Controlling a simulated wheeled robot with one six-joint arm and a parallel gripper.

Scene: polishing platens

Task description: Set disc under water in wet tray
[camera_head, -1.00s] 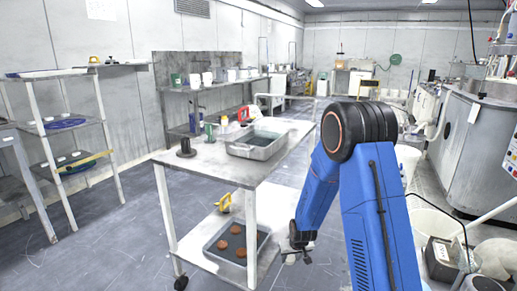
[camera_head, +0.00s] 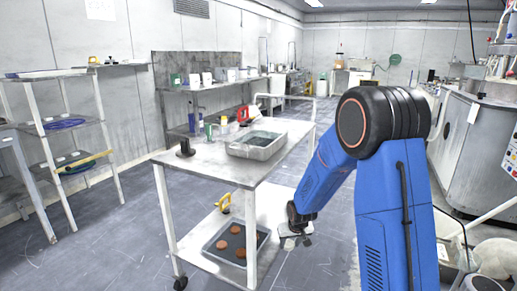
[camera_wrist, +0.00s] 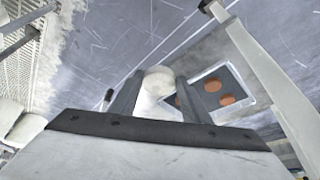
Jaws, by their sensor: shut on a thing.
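My gripper (camera_head: 300,238) is beside the right edge of the cart's lower shelf, low down. In the wrist view its two fingers (camera_wrist: 157,100) are shut on a pale, rounded thing (camera_wrist: 156,82); I cannot tell for sure that it is a disc.
The cart top (camera_head: 228,173) also bears a black object (camera_head: 186,148), small bottles and a red item (camera_head: 243,113). Cart legs (camera_head: 250,240) stand near my gripper. Shelves (camera_head: 62,125) are at left; floor between is clear.

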